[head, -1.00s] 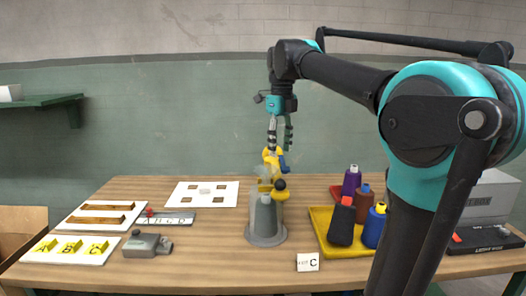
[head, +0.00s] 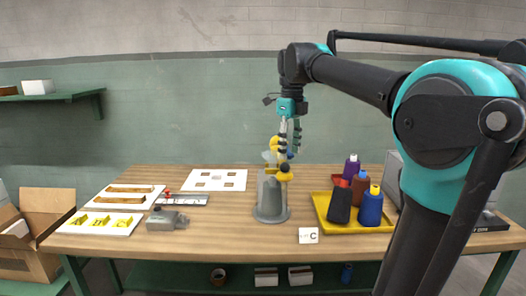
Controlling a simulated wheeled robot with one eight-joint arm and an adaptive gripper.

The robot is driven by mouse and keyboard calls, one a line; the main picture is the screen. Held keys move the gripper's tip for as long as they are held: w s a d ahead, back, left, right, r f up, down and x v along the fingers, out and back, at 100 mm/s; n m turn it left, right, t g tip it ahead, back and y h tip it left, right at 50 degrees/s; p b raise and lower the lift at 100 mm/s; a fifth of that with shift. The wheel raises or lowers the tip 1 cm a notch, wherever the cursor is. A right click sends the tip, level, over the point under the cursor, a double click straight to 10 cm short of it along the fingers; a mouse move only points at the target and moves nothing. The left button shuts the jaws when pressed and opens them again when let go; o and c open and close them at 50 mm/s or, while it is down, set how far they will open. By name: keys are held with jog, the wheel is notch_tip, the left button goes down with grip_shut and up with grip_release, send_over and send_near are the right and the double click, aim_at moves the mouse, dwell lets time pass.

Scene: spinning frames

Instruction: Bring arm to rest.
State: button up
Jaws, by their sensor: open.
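My arm reaches in from the right, and my gripper (head: 287,147) hangs down over the middle of the table (head: 230,240). It is open. It is just above and behind a grey stand (head: 271,197) with yellow and clear parts at its top. A yellow piece shows near the fingertips; I cannot tell whether the fingers touch it. Nothing is clearly held.
A yellow tray (head: 385,227) with several bottles stands right of the grey stand. A white card marked C (head: 308,236) lies in front. White boards with yellow blocks (head: 100,223) and brown bars (head: 125,197) lie left. A cardboard box (head: 45,230) is at far left.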

jog(key=s+d+f+n+t, duration=0.1)
jog(key=s+d+f+n, duration=0.2)
jog(key=s+f+n, duration=0.3)
jog(key=s+d+f+n+t, duration=0.1)
jog(key=s+d+f+n, duration=0.3)
jog(key=f+n, duration=0.7)
jog(key=s+d+f+n+t, duration=0.2)
jog(key=s+d+f+n, duration=0.2)
jog(key=f, duration=1.4)
jog(key=s+n, duration=0.3)
jog(key=n, duration=0.2)
jog(key=shift+s+f, duration=0.2)
jog(key=shift+s, duration=0.2)
jog(key=shift+c, duration=0.4)
